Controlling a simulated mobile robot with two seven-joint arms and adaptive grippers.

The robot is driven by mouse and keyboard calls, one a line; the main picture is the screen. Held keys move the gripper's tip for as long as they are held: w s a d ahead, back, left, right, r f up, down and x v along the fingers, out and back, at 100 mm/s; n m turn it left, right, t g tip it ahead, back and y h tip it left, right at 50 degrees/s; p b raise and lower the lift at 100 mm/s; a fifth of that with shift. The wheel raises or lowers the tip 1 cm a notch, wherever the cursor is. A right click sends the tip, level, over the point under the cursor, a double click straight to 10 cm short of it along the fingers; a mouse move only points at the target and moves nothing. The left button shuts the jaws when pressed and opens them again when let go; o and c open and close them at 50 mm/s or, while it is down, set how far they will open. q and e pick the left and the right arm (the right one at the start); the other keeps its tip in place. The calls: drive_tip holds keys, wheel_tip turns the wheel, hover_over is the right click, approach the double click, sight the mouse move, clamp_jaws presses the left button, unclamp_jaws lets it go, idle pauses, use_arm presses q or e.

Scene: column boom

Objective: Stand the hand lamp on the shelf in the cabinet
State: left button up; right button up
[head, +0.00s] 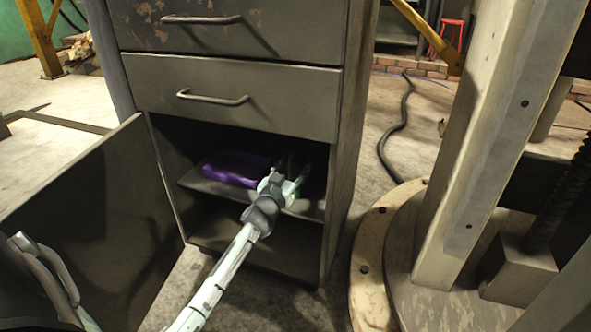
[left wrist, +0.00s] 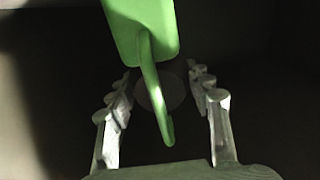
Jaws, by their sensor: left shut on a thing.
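The hand lamp is the green thing (left wrist: 142,32) in the left wrist view, with a wide body at the top and a thin curved part running down between the fingers. My left gripper (head: 284,180) reaches into the open lower compartment of the grey cabinet (head: 235,96), at the right part of the shelf (head: 218,190). The left gripper (left wrist: 164,102) is shut on the lamp. In the head view the gripper hides most of the lamp, and I cannot tell whether it touches the shelf. My right gripper is not in view.
A purple object (head: 236,169) lies on the shelf just left of my gripper. The cabinet door (head: 95,215) stands open to the left. Two closed drawers are above the compartment. A column on a round base (head: 375,240) stands to the right.

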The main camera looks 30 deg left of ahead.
use_arm(q)
drive_tip(key=shift+r, duration=0.1)
drive_tip(key=o, duration=1)
drive_tip(key=shift+f, duration=0.2)
drive_tip(key=o, duration=0.5)
